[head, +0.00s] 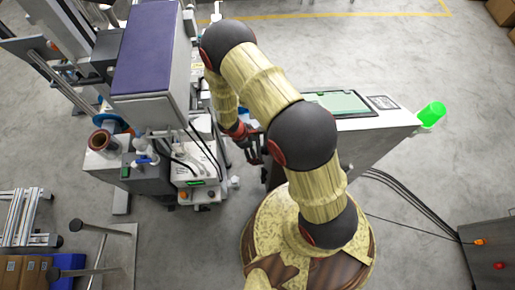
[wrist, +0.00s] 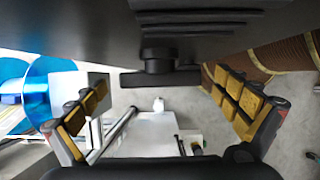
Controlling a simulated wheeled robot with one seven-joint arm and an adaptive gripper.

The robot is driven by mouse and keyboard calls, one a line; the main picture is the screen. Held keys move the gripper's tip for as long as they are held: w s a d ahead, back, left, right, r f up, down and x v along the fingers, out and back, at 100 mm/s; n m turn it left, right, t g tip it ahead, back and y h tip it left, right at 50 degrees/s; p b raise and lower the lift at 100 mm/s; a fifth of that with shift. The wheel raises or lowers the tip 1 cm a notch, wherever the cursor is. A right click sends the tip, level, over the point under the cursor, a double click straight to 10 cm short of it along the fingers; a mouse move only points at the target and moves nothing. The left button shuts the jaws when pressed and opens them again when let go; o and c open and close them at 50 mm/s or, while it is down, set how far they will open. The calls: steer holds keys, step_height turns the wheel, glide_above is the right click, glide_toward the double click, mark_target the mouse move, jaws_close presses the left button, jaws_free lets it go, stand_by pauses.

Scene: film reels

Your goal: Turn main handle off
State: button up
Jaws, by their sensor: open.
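A black T-shaped handle (wrist: 160,77), which looks like the main handle, sticks out from a dark machine panel (wrist: 90,30) in the wrist view. Its bar lies crosswise in the picture. My gripper (wrist: 162,88) is open, with yellow-padded fingers to the left and right of the handle; I see clear gaps on both sides and no contact. In the head view my gripper (head: 250,143) is beside the right side of the grey machine with a purple-blue top (head: 150,50). The handle cannot be made out there.
A blue reel (wrist: 38,90) is at the wrist view's left. Cables cross the floor at right. Open concrete floor (head: 400,50) lies behind.

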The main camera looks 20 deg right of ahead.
steer(key=shift+f, duration=0.2)
steer(key=shift+c, duration=0.8)
steer(key=c, duration=0.9)
steer(key=shift+c, duration=0.2)
